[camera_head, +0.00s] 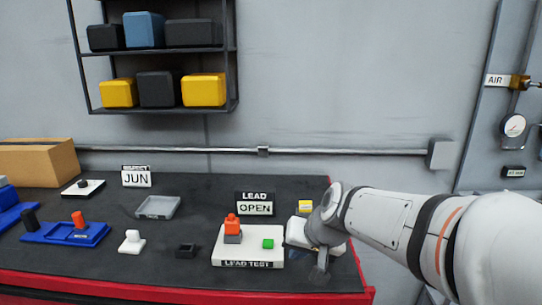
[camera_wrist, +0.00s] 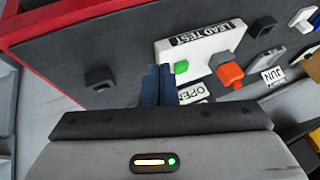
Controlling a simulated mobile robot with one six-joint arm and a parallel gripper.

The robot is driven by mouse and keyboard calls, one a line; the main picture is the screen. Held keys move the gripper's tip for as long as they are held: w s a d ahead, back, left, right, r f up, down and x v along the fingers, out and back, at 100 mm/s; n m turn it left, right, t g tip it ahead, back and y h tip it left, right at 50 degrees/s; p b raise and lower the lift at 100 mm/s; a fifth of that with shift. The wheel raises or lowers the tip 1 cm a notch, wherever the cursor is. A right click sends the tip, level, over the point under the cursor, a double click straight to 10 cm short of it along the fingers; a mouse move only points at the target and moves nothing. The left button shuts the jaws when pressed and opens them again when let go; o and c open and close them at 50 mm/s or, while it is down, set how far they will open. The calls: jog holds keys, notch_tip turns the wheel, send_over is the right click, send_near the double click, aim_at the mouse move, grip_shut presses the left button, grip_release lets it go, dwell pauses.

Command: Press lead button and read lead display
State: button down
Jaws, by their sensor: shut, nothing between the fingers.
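The white lead test box (camera_head: 248,262) stands near the front edge of the dark table, with a green button (camera_head: 268,244) at its right. An orange-and-grey part (camera_head: 232,228) sits on its left side. The lead display (camera_head: 255,204) behind it reads "OPEN" under the label "LEAD". My gripper (camera_head: 320,268) is to the right of the box. In the wrist view my gripper (camera_wrist: 158,70) is shut and empty, its fingertips just beside the green button (camera_wrist: 181,67); I cannot tell whether they touch it. The display shows there partly hidden behind the fingers (camera_wrist: 190,95).
A display reading "JUN" (camera_head: 137,179) stands at the back left. A grey tray (camera_head: 158,208), a small black block (camera_head: 186,250), a white part (camera_head: 132,242) and a blue tray (camera_head: 50,235) lie to the left. A yellow block (camera_head: 305,206) sits behind my gripper.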

jog(key=s+d+f+g+h, duration=0.1)
jog(key=s+d+f, duration=0.1)
jog(key=s+d, duration=0.2)
jog(key=s+d+f+g+h, duration=0.1)
jog(key=s+d, duration=0.4)
jog(key=s, duration=0.6)
jog(key=shift+d+f+n+g+h, duration=0.25)
jog(key=shift+f+n+g+h, duration=0.15)
jog(key=shift+f+h, duration=0.45)
